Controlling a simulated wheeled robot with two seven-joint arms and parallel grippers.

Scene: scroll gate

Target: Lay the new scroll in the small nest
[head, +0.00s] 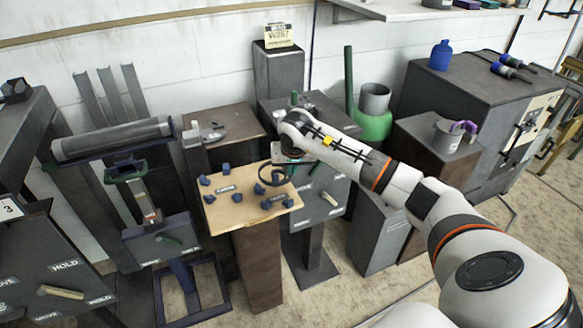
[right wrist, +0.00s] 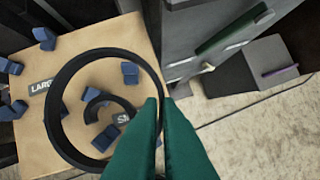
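A tan board (head: 248,211) carries several small blue blocks. In the right wrist view the board (right wrist: 35,125) shows a label reading "LARG" and a partly covered one beginning "S" (right wrist: 122,120). A large thin black ring (head: 264,180), likely the scroll, hangs over the board. In the right wrist view the ring (right wrist: 58,86) meets the tips of my right gripper's green fingers (right wrist: 159,103). They look shut on its right rim. A smaller black arc (right wrist: 94,97) shows inside the ring; whether it joins the ring is unclear. My left gripper is not in view.
A grey "MOVE" box (head: 325,188) stands right of the board. A grey cylinder lies on a stand (head: 112,138) at left. A green vessel (head: 372,128) and a pedestal with a grey pot (head: 446,137) stand at right. Floor shows in front.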

